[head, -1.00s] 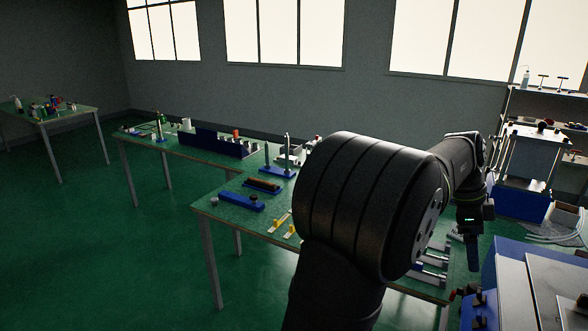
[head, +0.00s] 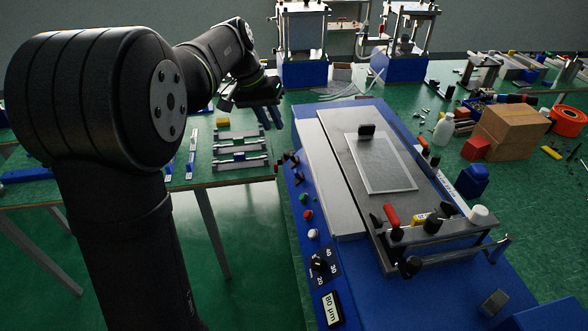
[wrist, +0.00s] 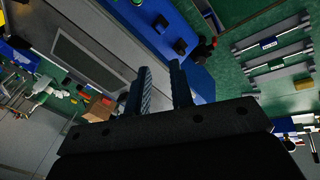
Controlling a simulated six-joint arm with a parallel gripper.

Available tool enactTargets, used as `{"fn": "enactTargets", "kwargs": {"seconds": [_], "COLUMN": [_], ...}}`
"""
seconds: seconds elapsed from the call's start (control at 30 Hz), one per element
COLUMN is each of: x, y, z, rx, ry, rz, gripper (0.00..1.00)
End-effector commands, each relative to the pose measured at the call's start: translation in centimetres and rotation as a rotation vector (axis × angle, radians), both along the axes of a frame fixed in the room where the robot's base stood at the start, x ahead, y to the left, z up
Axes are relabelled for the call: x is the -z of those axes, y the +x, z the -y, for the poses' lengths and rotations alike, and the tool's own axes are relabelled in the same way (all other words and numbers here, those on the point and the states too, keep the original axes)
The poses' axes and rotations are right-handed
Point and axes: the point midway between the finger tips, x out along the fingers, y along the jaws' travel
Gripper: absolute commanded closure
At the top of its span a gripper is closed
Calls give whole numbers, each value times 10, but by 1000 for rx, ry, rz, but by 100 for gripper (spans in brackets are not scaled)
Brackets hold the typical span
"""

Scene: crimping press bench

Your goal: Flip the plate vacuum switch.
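The blue press-like machine (head: 270,318) stands on the bench, with a pale plate (head: 385,165) on its grey bed. Small black switches or knobs (head: 298,178) sit on its left edge; I cannot tell which is the plate vacuum switch. Green, red and white buttons (head: 307,214), a dial (head: 319,264) and an "80 µm" display (head: 332,309) line the same edge. The machine's plate (wrist: 85,62) shows there too.
A red-handled lever (head: 391,215) and a white knob (head: 479,214) stand at the plate's near end. A bottle (head: 443,130) and a cardboard box (head: 510,130) are to the right. Rails with slotted holders (head: 240,148) lie on the left bench. Two framed presses (head: 302,45) stand behind.

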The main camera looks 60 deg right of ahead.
Motion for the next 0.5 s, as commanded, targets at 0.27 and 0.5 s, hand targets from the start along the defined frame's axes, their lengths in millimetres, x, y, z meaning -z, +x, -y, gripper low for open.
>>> {"fn": "enactTargets", "kwargs": {"seconds": [0.27,0.5], "x": [6,11], "y": [-1,-3], "z": [1,3], "rx": [-384,-477], "ry": [94,118], "rz": [-94,-117], "gripper": [79,79]}}
